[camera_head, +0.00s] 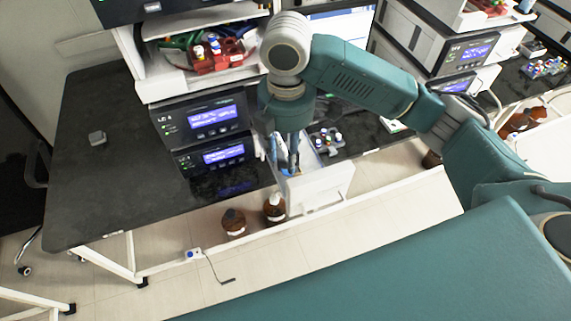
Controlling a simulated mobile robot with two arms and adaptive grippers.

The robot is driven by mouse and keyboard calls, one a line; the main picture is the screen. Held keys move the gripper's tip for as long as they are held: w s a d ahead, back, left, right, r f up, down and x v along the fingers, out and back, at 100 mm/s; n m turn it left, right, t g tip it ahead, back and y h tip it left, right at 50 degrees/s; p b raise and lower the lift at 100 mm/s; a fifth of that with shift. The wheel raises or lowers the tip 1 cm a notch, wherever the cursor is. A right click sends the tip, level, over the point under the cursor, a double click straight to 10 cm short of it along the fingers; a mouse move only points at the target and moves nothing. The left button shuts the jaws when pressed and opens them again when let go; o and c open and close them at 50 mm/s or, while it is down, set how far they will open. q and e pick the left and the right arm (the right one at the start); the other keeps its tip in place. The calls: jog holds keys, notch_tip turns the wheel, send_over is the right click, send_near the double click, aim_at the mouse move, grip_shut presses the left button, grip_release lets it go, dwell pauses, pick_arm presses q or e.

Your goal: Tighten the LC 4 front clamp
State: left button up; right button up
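My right arm reaches in from the right, and its gripper (287,165) points down at the open white column unit (322,187) in the middle of the bench. The fingertips are at the unit's inner left side, close to small blue parts. They are too small and partly hidden to tell whether they are open or touching anything. My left gripper is not in view.
Instrument modules with lit blue displays (215,117) stand left of the gripper. A red tray with bottles (217,56) sits above them. A vial rack (327,141) is just right of the gripper. Brown bottles (233,222) stand below. The black bench (95,190) is mostly clear at left.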

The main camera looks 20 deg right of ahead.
aim_at(286, 172)
jog(key=f, duration=0.2)
jog(key=f+p, duration=0.1)
jog(key=f, duration=0.3)
jog(key=shift+w+f, duration=0.2)
jog(key=shift+w, duration=0.1)
jog(key=shift+s+f, duration=0.15)
jog(key=shift+f, duration=0.05)
jog(key=shift+f, duration=0.1)
grip_shut()
